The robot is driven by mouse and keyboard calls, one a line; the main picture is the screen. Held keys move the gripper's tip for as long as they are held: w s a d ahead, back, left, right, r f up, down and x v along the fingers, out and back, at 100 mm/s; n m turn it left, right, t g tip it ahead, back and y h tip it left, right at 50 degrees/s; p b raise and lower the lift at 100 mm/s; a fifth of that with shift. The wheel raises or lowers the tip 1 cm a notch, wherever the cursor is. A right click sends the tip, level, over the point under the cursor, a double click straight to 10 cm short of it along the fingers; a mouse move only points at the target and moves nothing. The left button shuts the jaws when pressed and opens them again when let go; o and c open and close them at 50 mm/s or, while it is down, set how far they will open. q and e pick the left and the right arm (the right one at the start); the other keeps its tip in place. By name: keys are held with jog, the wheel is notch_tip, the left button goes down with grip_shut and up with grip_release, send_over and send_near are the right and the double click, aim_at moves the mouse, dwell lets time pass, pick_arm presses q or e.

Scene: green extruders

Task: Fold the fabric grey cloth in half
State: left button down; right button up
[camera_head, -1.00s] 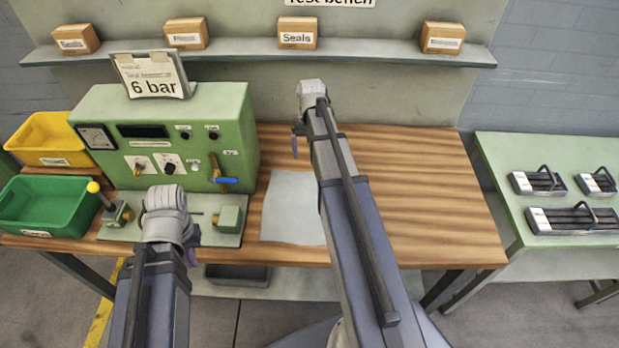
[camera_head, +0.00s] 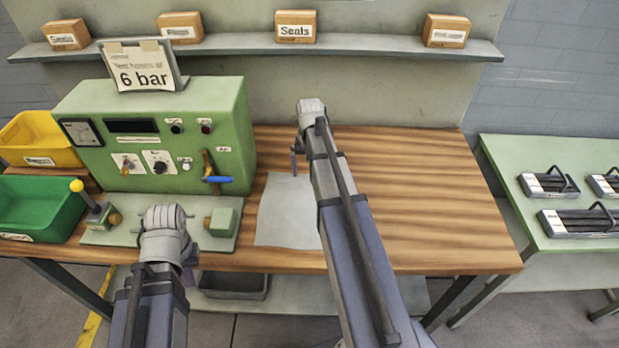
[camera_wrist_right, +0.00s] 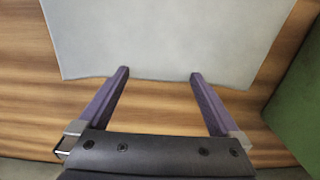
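The grey cloth (camera_head: 286,218) lies flat on the wooden bench, right of the green test unit. Part of its right side is hidden behind my right arm. My right gripper (camera_head: 294,162) points down at the cloth's far edge. In the right wrist view its two purple fingers (camera_wrist_right: 158,74) are apart, with nothing between them but the cloth's edge region (camera_wrist_right: 165,40) and bare wood. Their tips are at the cloth's edge; I cannot tell whether they touch it. My left gripper (camera_head: 189,268) hangs near the bench's front edge, left of the cloth, mostly hidden by its wrist.
The green test unit (camera_head: 215,120) with a base plate stands left of the cloth. Yellow (camera_head: 40,140) and green (camera_head: 40,208) bins are farther left. The bench (camera_head: 430,200) is clear on the right. A shelf (camera_head: 360,48) with small boxes runs behind.

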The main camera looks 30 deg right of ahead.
jog(key=shift+c, duration=0.7)
